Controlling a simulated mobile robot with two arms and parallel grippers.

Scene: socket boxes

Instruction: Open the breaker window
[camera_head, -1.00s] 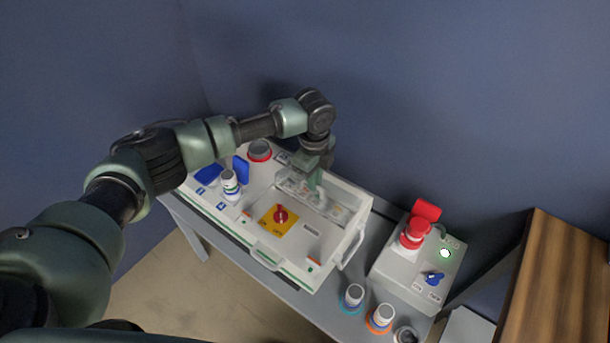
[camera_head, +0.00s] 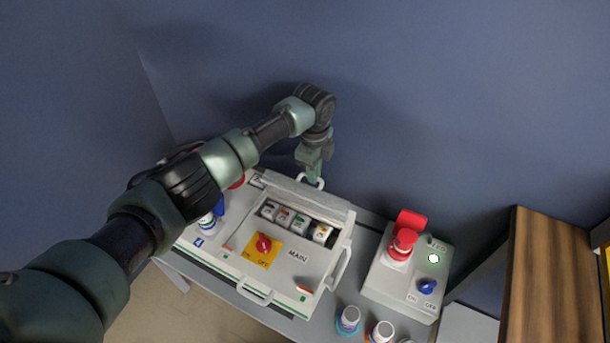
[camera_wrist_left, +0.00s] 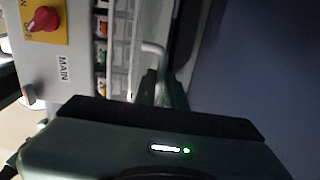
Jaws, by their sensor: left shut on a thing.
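The white main box (camera_head: 228,262) sits on the grey table, with a red rotary switch on a yellow plate (camera_head: 262,249) and the label MAIN. The breaker window (camera_head: 300,193) at its back is swung up, and a row of breakers (camera_head: 298,222) shows uncovered in the opening. My left gripper (camera_head: 313,176) is at the window's far edge, shut on its pale handle (camera_head: 319,183). In the left wrist view the handle (camera_wrist_left: 153,48) runs to the fingers (camera_wrist_left: 155,87), beside the clear window (camera_wrist_left: 122,52). My right gripper is not in view.
A second grey box (camera_head: 398,290) with a red plug, a lit white lamp and a blue switch stands to the right. Small round sockets (camera_head: 348,318) lie at the table's front edge. A wooden cabinet (camera_head: 548,275) is at far right. A wall stands close behind.

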